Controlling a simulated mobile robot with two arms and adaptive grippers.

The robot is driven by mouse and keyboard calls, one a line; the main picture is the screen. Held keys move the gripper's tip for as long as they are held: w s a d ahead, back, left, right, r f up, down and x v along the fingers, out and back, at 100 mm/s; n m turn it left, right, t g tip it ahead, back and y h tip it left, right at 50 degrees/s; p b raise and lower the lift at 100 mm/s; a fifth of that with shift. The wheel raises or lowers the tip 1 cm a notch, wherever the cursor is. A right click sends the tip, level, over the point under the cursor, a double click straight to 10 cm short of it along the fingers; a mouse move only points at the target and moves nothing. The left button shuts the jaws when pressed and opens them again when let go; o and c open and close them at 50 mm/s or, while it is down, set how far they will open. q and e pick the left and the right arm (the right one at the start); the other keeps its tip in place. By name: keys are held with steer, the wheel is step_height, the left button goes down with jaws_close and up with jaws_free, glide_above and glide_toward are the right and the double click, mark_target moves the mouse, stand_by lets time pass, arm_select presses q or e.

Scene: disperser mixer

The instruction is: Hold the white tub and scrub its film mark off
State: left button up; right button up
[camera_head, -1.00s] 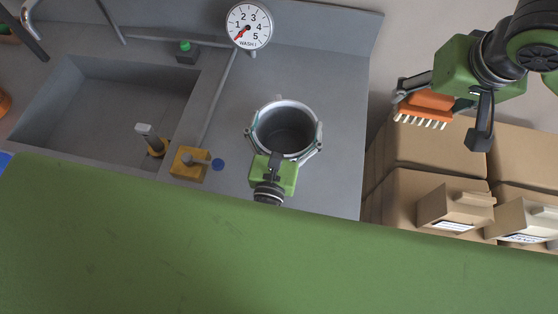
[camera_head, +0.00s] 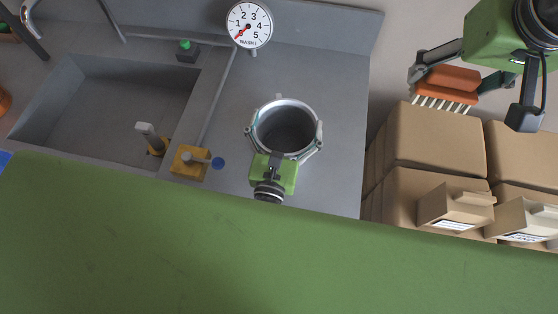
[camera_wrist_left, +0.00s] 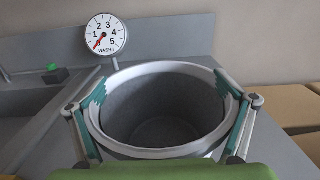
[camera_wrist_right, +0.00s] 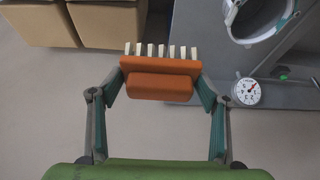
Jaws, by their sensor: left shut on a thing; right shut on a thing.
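The white tub (camera_head: 285,128) stands upright on the grey counter, its grey inside facing up; no film mark can be made out. My left gripper (camera_head: 284,140) is shut around the tub from the near side, one finger on each flank, as the left wrist view (camera_wrist_left: 164,105) also shows. My right gripper (camera_head: 452,82) is shut on an orange brush (camera_head: 449,84) with pale bristles, held in the air right of the counter, apart from the tub. In the right wrist view the brush (camera_wrist_right: 160,80) sits between both fingers, bristles pointing away.
A dial marked WASH (camera_head: 249,25) stands behind the tub, its red pointer low on the left. A sink (camera_head: 105,105) lies left, with a yellow block with a lever (camera_head: 190,162) beside it. Cardboard boxes (camera_head: 435,145) stand right of the counter's edge.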

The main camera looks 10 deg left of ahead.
arm_select(q)
steer(key=o, duration=0.7)
steer(key=shift+r, duration=0.15)
arm_select(e)
steer(key=shift+r, duration=0.1)
steer(key=shift+r+p, duration=0.4)
steer(key=shift+p, duration=0.15)
arm_select(q)
steer(key=shift+r, duration=0.45)
steer(key=s, duration=1.2)
steer(key=shift+a, duration=0.1)
